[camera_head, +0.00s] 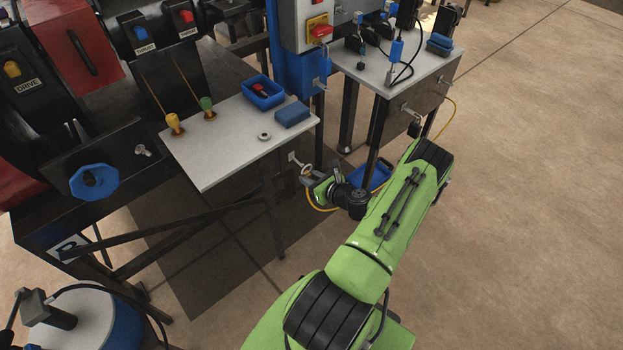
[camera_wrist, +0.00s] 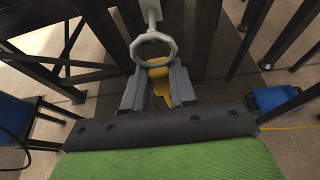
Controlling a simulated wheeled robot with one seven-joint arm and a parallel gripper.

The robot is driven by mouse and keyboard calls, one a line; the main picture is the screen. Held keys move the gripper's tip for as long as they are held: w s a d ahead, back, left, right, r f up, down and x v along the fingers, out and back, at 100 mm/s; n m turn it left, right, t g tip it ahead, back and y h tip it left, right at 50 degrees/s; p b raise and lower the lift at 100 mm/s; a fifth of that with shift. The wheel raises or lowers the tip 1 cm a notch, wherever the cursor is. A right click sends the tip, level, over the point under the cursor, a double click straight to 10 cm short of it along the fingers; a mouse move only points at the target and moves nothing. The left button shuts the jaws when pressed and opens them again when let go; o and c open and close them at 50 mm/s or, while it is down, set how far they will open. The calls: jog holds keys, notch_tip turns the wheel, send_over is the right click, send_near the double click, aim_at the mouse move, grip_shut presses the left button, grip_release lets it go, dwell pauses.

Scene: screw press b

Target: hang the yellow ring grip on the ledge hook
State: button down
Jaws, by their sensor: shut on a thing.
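The yellow ring grip has a grey ring and a yellow handle. In the wrist view its handle (camera_wrist: 158,75) is between the jaws of my gripper (camera_wrist: 158,88), which is shut on it. The grey ring stands beyond the fingertips and overlaps the lower end of the ledge hook (camera_wrist: 151,14). I cannot tell whether the ring is around the hook or only in front of it. In the head view the hook's pale plate (camera_head: 292,156) is below the ledge's right front corner. The ring (camera_head: 307,168) shows small beside it, at my gripper (camera_head: 314,181).
The white ledge (camera_head: 215,160) carries a blue tray (camera_head: 262,92), a blue block (camera_head: 292,114), a small round part (camera_head: 264,136) and two upright-handled tools. A blue bin (camera_head: 372,176) is on the floor to the right. Dark table legs stand close around my gripper.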

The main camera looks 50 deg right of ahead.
aim_at(305, 172)
jog(key=shift+w+d, duration=0.15)
jog(key=shift+w, duration=0.5)
jog(key=shift+w+d, duration=0.15)
jog(key=shift+w, duration=0.5)
jog(key=shift+w, duration=0.15)
jog(key=shift+w+d, duration=0.25)
jog(key=shift+w, duration=0.65)
jog(key=shift+f+b, duration=0.6)
jog(key=shift+b, duration=0.05)
